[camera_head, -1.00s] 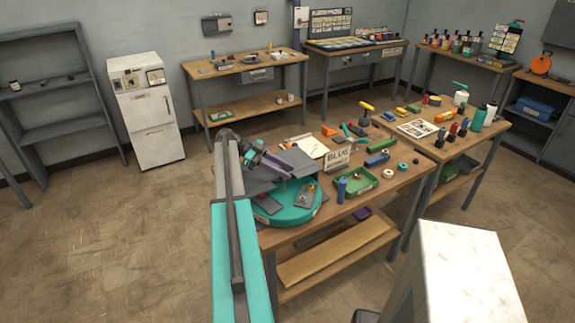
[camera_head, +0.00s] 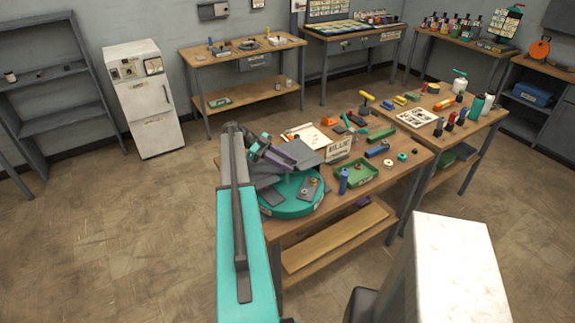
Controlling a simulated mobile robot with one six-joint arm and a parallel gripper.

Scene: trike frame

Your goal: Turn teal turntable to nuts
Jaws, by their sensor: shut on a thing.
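The teal turntable (camera_head: 291,208) sits at the near left corner of the middle workbench. Upright grey panels (camera_head: 303,153) stand on it and hide its far side. A grey plate with small brassy parts (camera_head: 309,187) lies on its near right, and a darker plate (camera_head: 272,196) lies to the left. I cannot tell which parts are nuts. My gripper (camera_head: 287,161) reaches down from the left to the panels over the turntable. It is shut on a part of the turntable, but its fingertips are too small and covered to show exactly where.
A green tray (camera_head: 356,173), a blue bottle (camera_head: 343,181) and a lettered sign (camera_head: 340,148) stand close to the turntable's right on the workbench (camera_head: 398,178). Another crowded bench (camera_head: 480,137) is beyond. Floor to the left is open.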

